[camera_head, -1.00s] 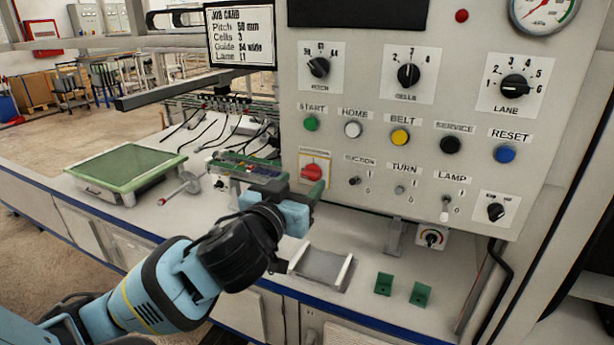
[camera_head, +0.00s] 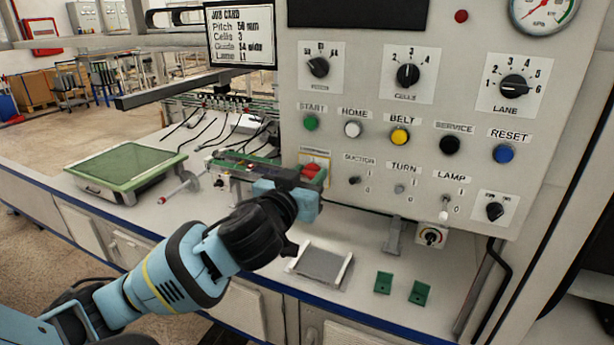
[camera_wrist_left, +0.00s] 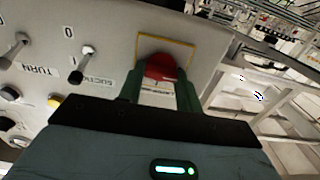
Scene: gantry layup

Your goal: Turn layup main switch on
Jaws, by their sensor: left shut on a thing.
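The main switch is a red rotary knob (camera_head: 310,170) on a yellow-edged plate at the lower left of the control panel (camera_head: 470,80). In the left wrist view the red knob (camera_wrist_left: 160,67) sits between the two green fingers. My left gripper (camera_head: 311,180) is at the panel, shut on the red knob. Its body partly covers the plate in the head view, so the knob's exact angle is hard to read. My right gripper is not in view.
Suction (camera_head: 354,180), turn (camera_head: 399,189) and lamp (camera_head: 444,215) toggles are right of the knob. A green-topped box (camera_head: 125,165), a pale tray (camera_head: 322,265) and two green brackets (camera_head: 384,282) are on the bench. A job card (camera_head: 240,36) hangs above.

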